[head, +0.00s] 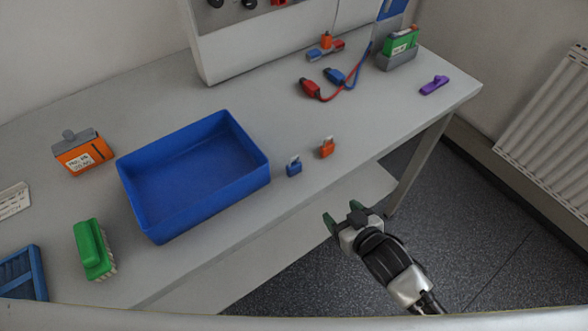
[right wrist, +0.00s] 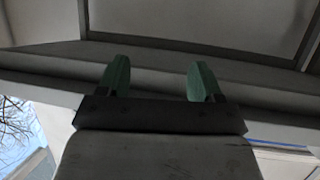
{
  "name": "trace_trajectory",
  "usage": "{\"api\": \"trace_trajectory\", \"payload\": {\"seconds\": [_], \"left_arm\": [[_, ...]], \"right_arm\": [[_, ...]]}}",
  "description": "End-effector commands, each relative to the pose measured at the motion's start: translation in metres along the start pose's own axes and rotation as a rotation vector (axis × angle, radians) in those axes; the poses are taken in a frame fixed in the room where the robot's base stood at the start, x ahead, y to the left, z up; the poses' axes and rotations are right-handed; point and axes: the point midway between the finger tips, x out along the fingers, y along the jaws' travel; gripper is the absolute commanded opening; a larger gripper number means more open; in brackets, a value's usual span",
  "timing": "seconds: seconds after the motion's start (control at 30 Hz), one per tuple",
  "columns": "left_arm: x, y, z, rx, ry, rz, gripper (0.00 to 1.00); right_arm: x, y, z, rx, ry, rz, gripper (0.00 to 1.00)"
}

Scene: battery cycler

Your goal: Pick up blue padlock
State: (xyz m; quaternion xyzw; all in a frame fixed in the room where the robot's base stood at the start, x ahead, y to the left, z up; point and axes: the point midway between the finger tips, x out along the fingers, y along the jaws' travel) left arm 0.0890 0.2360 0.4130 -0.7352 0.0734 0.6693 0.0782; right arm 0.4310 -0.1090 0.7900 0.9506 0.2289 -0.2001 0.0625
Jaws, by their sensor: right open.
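The blue padlock (head: 294,169) stands near the front edge of the grey bench, just right of the blue tray. Its shackle is light grey. An orange padlock (head: 327,149) stands a little to its right and further back. My right gripper (head: 342,217) is open and empty, off the front edge of the bench, to the right of the blue padlock and nearer to me. Its green fingertips also show apart in the right wrist view (right wrist: 159,82), with no padlock in that view. My left gripper is not in view.
The empty blue tray (head: 206,210) sits left of the padlock. A green brush (head: 92,250) and an orange battery (head: 83,152) lie further left. Red and blue clips with cables (head: 345,94) lie behind. The bench (head: 400,115) is clear around the padlocks.

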Motion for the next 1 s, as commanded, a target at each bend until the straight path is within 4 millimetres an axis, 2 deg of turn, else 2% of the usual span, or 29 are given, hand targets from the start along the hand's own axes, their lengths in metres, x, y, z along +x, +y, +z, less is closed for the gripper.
{"api": "trace_trajectory", "payload": {"seconds": [0.03, 0.1, 0.2, 0.3, 0.43, 0.63, 0.87, 1.0], "left_arm": [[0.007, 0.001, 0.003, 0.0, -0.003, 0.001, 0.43], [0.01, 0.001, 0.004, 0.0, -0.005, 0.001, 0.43], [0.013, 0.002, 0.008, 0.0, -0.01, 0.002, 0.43], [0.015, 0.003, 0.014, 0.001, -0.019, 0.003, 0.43], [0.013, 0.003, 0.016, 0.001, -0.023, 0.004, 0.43], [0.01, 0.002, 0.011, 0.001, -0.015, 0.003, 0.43], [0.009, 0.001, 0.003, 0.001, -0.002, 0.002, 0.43], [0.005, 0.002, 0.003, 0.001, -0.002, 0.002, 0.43]], "right_arm": [[-0.009, -0.012, -0.027, -0.01, 0.067, -0.035, 0.66], [-0.023, -0.025, -0.059, -0.012, 0.134, -0.071, 0.66], [-0.041, -0.039, -0.091, -0.014, 0.206, -0.113, 0.66], [-0.054, -0.049, -0.109, -0.015, 0.248, -0.141, 0.66], [-0.05, -0.054, -0.122, -0.013, 0.27, -0.153, 0.66], [-0.02, -0.059, -0.131, -0.013, 0.27, -0.153, 0.66], [-0.002, -0.062, -0.135, -0.012, 0.268, -0.153, 0.66], [0.018, -0.065, -0.139, -0.012, 0.27, -0.154, 0.66]]}}
